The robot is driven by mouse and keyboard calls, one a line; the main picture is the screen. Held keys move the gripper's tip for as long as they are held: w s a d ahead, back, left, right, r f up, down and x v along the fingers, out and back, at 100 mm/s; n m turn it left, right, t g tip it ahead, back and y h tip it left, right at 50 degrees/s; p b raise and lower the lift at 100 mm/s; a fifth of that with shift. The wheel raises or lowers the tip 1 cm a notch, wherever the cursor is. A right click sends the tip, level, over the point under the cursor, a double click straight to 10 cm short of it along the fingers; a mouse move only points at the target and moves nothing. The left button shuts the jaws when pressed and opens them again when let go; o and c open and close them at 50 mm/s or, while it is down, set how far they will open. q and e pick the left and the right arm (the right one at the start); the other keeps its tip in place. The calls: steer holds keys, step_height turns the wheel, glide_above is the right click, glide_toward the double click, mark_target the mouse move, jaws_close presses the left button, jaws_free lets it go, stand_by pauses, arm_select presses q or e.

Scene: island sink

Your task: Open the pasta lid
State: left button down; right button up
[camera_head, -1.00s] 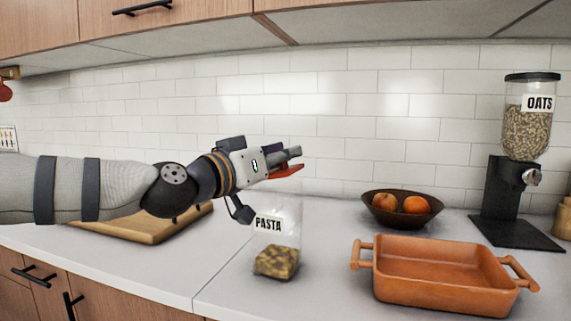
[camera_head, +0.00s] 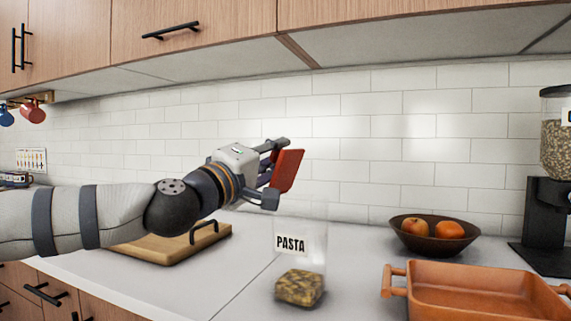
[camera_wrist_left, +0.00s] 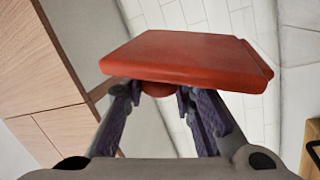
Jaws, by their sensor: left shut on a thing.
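The clear pasta container (camera_head: 314,238) stands on the counter with a PASTA label and some pasta at its bottom. Its top is uncovered. The red-orange lid (camera_head: 288,171) is tilted steeply, above and slightly left of the container and apart from it. My left gripper (camera_head: 273,168) is shut on the lid. In the left wrist view the lid (camera_wrist_left: 188,58) spans the fingers (camera_wrist_left: 160,105), which grip its knob underneath. My right gripper is not in view.
A terracotta baking dish (camera_head: 480,290) and a dark fruit bowl (camera_head: 434,243) stand to the right. An oats dispenser (camera_head: 545,215) is at the far right. Cabinets (camera_head: 200,25) hang above.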

arm_select(q)
steer(key=shift+w+a+f+n+t+y+b, duration=0.25)
steer(key=shift+a+f+n+y+b, duration=0.25)
steer(key=shift+n, duration=1.2)
steer(key=shift+w+a+f+n+t+y+b, duration=0.3)
steer(key=shift+a+n+y, duration=0.35)
steer(key=shift+n, duration=1.05)
steer(key=shift+w+a+f+n+t+y+b, duration=0.2)
steer(key=shift+a+n+y+b, duration=0.4)
steer(key=shift+n, duration=1.1)
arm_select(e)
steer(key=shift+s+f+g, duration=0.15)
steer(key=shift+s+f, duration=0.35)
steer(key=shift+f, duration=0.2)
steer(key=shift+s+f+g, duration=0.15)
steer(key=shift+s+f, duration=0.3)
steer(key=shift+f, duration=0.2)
arm_select(q)
steer(key=shift+w+a, duration=0.1)
steer(key=shift+a, duration=0.1)
steer(key=c, duration=1.3)
jaws_free()
steer(key=v, duration=1.2)
steer(key=shift+f, duration=0.1)
